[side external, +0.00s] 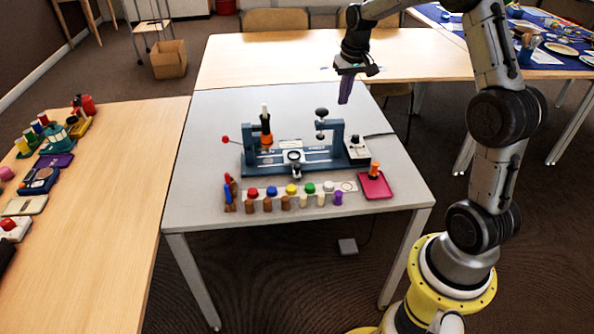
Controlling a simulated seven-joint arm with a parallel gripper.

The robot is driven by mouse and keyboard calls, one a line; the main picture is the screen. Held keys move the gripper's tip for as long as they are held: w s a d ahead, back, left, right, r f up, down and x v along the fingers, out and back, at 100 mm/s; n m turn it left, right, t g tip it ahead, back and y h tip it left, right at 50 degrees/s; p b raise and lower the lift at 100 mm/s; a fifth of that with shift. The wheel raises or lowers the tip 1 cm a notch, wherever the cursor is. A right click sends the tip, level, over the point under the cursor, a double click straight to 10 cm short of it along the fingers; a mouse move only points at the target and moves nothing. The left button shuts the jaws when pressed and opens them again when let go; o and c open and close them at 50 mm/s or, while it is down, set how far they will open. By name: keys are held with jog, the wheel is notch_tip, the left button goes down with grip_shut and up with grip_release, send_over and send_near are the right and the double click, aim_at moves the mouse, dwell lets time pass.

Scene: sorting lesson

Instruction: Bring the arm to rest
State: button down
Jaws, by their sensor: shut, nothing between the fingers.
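My gripper (346,90) hangs from my arm above the back right part of the grey table (200,190). Its purple fingers point down and are shut, with nothing held. It is apart from the blue bench device (318,165), up and to the right of it in the picture.
The device has a red-knobbed lever (225,140) at left. In front stand several coloured pegs (292,190). A pink tray (388,184) with an orange-topped piece (374,170) is at right. Wooden tables (100,230) stand left and behind. The table's back left is clear.

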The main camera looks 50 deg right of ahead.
jog(key=s+a+r+n+t, duration=0.2)
jog(key=s+a+r, duration=0.2)
jog(key=a+r, duration=0.4)
jog(key=s+a+r+n+t, duration=0.1)
jog(key=s+a+r+n, duration=0.1)
jog(key=s+a+r, duration=0.55)
jog(key=s+a+f+n, duration=0.1)
jog(key=s+a+f, duration=0.2)
jog(key=s, duration=0.3)
jog(key=s+a+f+n+y, duration=0.1)
jog(key=s+a+f+n, duration=0.1)
jog(key=s+a+f, duration=0.2)
jog(key=s+a, duration=0.1)
jog(key=s, duration=0.2)
jog(key=shift+s+a+t, duration=0.15)
jog(key=shift+a+t, duration=0.05)
jog(key=shift+t, duration=0.1)
